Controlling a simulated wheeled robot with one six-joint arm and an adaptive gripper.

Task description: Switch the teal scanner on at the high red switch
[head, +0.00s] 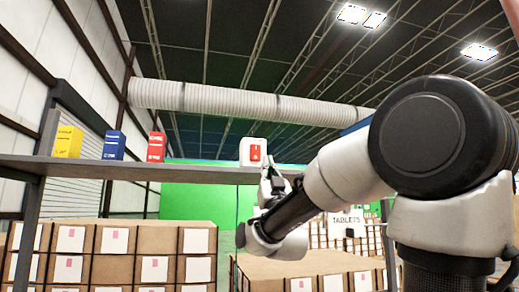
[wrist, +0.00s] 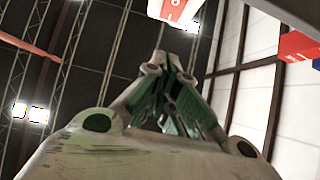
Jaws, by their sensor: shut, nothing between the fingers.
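The high red switch (head: 256,152) is a red rocker on a white box at the edge of a grey shelf. In the wrist view the white box with its red part (wrist: 178,10) is cut off by the top edge. My gripper (head: 273,178) is just below and slightly right of the switch box, pointing up, apart from it as far as I can tell. In the wrist view my gripper (wrist: 172,58) is shut and empty, its fingertips just below the box. I cannot make out a teal scanner in either view.
The grey shelf (head: 120,171) runs across at switch height. A yellow box (head: 68,141), a blue box (head: 114,145) and a red box (head: 156,147) stand on it to the left. Stacked cartons (head: 110,255) fill the area below. A green panel (head: 190,200) stands behind.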

